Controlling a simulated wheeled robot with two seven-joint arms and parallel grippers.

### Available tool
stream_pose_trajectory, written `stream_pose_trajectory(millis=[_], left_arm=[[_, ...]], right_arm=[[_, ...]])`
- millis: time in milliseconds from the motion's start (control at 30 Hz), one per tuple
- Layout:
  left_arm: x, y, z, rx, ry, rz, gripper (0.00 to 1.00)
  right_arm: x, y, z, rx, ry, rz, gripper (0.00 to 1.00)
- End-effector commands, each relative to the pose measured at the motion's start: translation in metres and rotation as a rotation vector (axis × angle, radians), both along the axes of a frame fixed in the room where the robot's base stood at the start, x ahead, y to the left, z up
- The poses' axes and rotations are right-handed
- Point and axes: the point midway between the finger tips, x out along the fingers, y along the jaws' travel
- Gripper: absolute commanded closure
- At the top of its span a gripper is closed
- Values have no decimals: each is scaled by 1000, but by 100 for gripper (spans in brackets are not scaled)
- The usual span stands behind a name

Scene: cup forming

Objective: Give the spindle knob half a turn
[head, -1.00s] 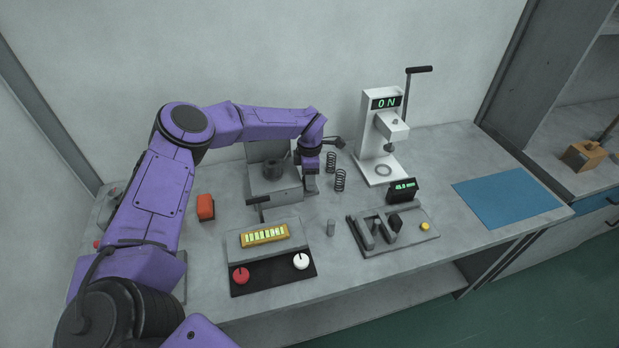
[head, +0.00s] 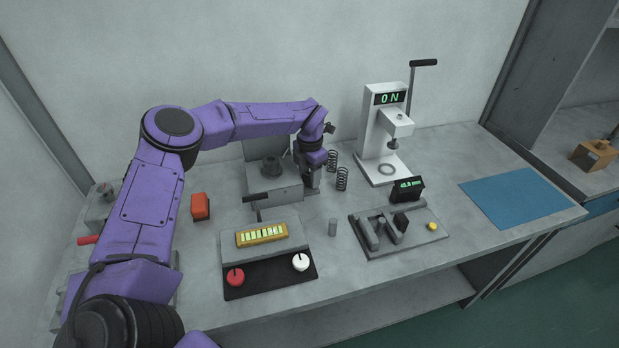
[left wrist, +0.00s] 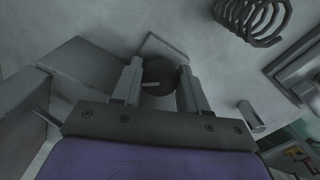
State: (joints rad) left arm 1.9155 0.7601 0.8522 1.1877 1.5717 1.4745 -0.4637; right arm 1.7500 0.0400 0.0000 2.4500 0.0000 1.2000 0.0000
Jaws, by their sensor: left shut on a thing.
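The spindle knob (left wrist: 160,74) is a dark round disc with a pale mark line, seen between my fingers in the left wrist view. My left gripper (left wrist: 163,86) is shut on it, one finger on each side. In the head view my left gripper (head: 311,182) points down at the right side of the grey fixture block (head: 262,191), and it hides the knob there. A dark round piece (head: 271,166) sits on top of the block. My right gripper is not in view.
Two black springs (head: 342,178) stand close to the right of my gripper, and a white press (head: 378,140) stands behind them. In front are a lit panel (head: 262,236), a small grey cylinder (head: 333,227) and a gauge fixture (head: 390,240). A blue mat (head: 522,196) lies right.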

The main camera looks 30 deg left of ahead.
Motion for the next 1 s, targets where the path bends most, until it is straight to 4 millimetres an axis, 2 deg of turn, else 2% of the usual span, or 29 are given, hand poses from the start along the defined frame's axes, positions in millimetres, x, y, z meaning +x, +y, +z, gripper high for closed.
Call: stream_pose_trajectory(millis=[33,567,600,667,1000], left_arm=[[-2,-2,-6,-2,9,7,87],[-3,-2,-5,-3,12,33,87],[-3,-2,-5,-3,12,33,47],[-3,-2,-5,-2,11,33,31],[-2,2,-2,0,4,38,31]], right_arm=[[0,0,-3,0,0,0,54],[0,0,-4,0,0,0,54],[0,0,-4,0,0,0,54],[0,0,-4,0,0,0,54],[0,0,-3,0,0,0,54]])
